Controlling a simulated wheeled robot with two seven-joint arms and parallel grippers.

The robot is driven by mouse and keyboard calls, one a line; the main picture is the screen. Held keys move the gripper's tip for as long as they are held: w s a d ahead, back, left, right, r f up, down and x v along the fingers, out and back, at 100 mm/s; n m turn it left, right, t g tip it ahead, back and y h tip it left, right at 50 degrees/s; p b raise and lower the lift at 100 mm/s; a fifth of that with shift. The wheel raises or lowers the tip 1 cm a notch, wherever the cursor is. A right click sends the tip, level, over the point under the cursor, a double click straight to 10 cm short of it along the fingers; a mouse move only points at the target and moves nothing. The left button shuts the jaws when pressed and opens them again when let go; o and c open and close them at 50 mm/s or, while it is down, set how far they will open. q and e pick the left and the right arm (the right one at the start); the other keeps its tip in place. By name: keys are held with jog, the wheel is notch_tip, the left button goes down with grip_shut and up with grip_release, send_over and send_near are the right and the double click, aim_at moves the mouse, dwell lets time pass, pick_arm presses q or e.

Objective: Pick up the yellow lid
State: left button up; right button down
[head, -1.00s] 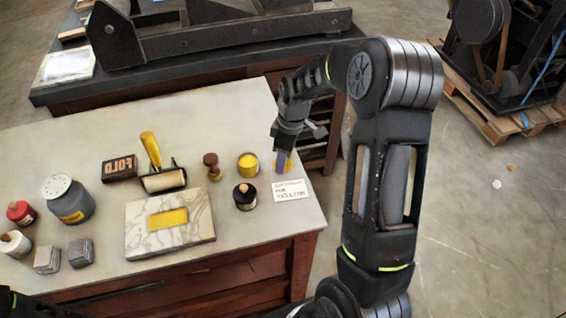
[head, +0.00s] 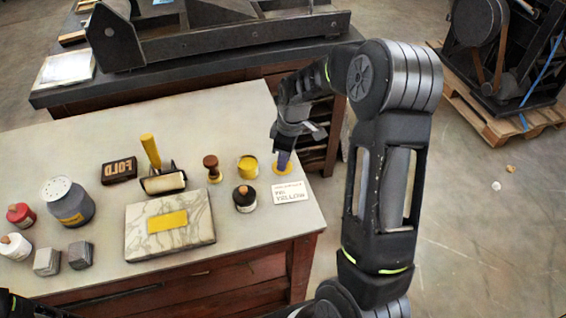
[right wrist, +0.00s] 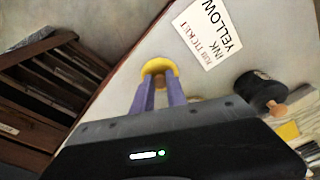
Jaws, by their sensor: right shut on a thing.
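The yellow lid (head: 291,167) is at the tips of my right gripper (head: 284,161), near the right edge of the pale tabletop. In the right wrist view the lid (right wrist: 159,66) is a yellow disc with a brownish knob between the two purple fingers of the right gripper (right wrist: 160,88). The right gripper is shut on it. I cannot tell whether the lid touches the table. The open tin of yellow ink (head: 248,166) stands just left of it. My left gripper is out of view.
A white card reading yellow ink (head: 291,191) lies in front of the lid; it shows in the wrist view (right wrist: 208,34). A dark corked bottle (head: 245,199) and a wooden stamp (head: 212,168) stand to the left. A marble slab (head: 190,238) lies front left.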

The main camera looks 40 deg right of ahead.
jog(key=shift+s+f, duration=0.15)
jog(key=shift+r, duration=0.25)
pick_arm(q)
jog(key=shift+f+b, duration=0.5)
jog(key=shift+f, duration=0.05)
pick_arm(e)
notch_tip(320, 180, up, 10)
jog(key=shift+f, duration=0.2)
